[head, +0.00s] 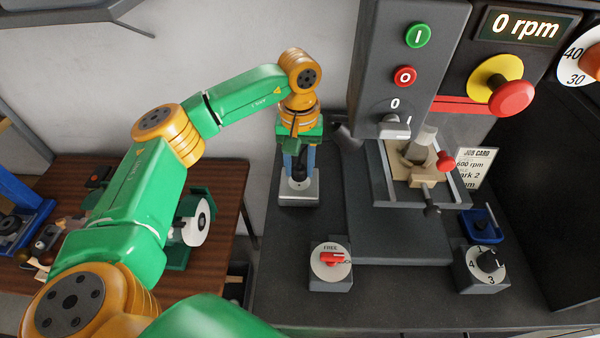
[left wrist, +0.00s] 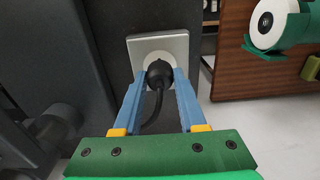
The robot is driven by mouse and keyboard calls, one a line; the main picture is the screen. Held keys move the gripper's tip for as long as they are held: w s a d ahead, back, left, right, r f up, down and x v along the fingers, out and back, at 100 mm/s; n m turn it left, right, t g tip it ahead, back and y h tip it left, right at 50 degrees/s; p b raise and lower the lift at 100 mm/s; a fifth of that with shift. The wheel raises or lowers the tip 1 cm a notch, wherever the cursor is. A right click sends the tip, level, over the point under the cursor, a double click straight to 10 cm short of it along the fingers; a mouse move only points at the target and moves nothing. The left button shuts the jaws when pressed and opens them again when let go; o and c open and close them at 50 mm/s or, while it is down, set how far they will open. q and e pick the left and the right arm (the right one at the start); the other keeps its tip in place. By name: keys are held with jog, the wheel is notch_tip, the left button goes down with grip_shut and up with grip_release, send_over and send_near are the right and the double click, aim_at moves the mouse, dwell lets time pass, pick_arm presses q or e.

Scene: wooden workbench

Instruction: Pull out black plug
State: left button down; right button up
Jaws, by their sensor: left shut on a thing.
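The black plug (left wrist: 158,74) is a round black body with a black cord running down toward the camera in the left wrist view. It sits at the round white face of a grey socket box (left wrist: 183,44), which also shows in the head view (head: 299,199). My left gripper (left wrist: 160,80) has its two blue fingers on either side of the plug, shut on it. In the head view the left gripper (head: 298,178) points down at the box, and the plug is mostly hidden between its fingers. I cannot tell whether the plug is fully seated. My right gripper is not in view.
A drill press with a grey control housing (head: 405,60) and a vise (head: 420,165) stands right of the gripper. A red FREE knob (head: 331,259) and a numbered dial box (head: 484,266) sit in front. A bench grinder (head: 190,225) is on the wooden table at left.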

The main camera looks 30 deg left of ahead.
aim_at(300, 167)
pick_arm(q)
jog(key=shift+r+p, duration=1.6)
jog(key=shift+r, duration=0.5)
